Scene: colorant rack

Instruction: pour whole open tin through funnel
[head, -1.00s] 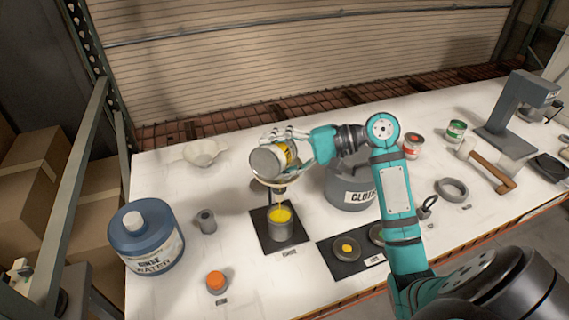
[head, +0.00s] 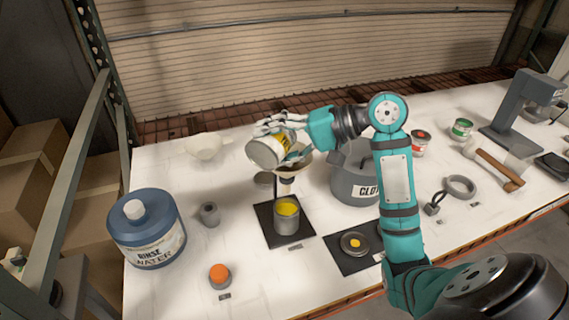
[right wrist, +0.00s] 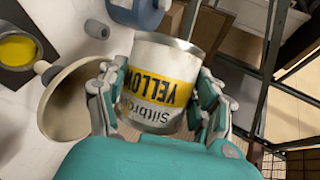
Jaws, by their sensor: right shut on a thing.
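My right gripper (head: 274,143) is shut on the tin (head: 264,153) with the yellow label and holds it tilted above the table. In the right wrist view the tin (right wrist: 158,85) sits between the fingers, its YELLOW label upside down; its mouth is hidden. The cream funnel (head: 298,163) is just right of the tin, above the grey cup (head: 286,223). The funnel (right wrist: 72,104) also shows left of the tin in the right wrist view. The cup stands on a black mat (head: 266,234) and holds yellow paint (head: 287,208). My left gripper is not in view.
A grey cloth bin (head: 355,186) stands right of the funnel. A blue rinse water jug (head: 147,228) and an orange-topped pot (head: 219,275) are at left. A white bowl (head: 205,148) is at the back. A dark mat (head: 346,262) bears a small dish.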

